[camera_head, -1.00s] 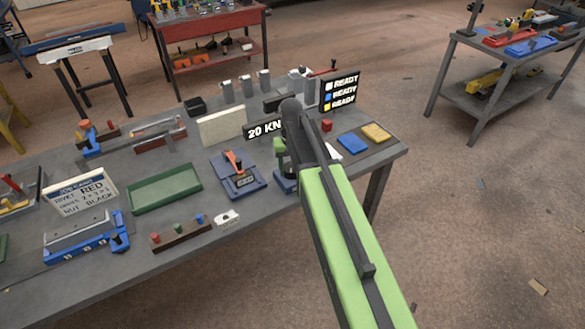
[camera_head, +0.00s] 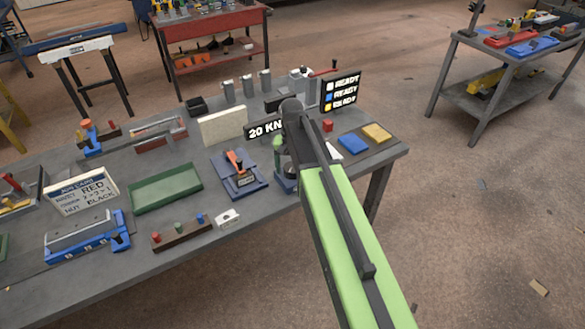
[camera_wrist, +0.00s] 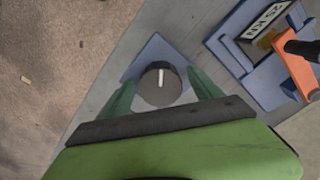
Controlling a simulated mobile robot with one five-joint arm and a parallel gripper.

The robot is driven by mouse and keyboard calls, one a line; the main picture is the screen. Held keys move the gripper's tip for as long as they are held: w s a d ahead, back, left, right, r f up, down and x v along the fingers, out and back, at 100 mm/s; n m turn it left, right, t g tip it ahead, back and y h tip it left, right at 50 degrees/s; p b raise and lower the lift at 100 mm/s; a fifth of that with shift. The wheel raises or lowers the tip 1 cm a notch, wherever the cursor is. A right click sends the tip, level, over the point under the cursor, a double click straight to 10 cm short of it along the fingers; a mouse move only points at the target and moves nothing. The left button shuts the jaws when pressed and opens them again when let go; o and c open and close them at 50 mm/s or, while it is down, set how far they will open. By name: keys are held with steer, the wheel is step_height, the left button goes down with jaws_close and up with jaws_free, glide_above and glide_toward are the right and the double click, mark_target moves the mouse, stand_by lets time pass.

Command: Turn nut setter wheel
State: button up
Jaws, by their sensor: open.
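The nut setter wheel (camera_wrist: 158,85) is a dark round knob with a white mark on top, on a blue base plate (camera_wrist: 150,52) in the wrist view. The mark points roughly up in that picture. My gripper (camera_wrist: 161,92) is open, with one green finger on each side of the wheel. A gap shows on both sides, so the fingers do not appear to press on it. In the head view the blue base (camera_head: 283,184) shows only partly, and my arm hides most of the wheel and the fingers.
A blue fixture (camera_head: 240,185) with an orange lever (camera_wrist: 296,72) stands close beside the wheel. Blue (camera_head: 353,144) and yellow (camera_head: 377,133) pads lie to the right, near the bench edge.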

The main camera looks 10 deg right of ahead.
steer(key=shift+r, duration=0.1)
step_height(320, 180, up, 17)
steer(key=p, duration=1.7)
steer(key=b, duration=0.5)
glide_above(292, 169)
step_height(292, 169, down, 5)
steer(key=s+f+n+b, duration=0.3)
steer(key=s+f+b, duration=0.6)
steer(key=s, duration=0.4)
steer(key=shift+s+d+f+n, duration=0.15)
steer(key=shift+s+f+n, duration=0.1)
steer(key=shift+n, duration=0.15)
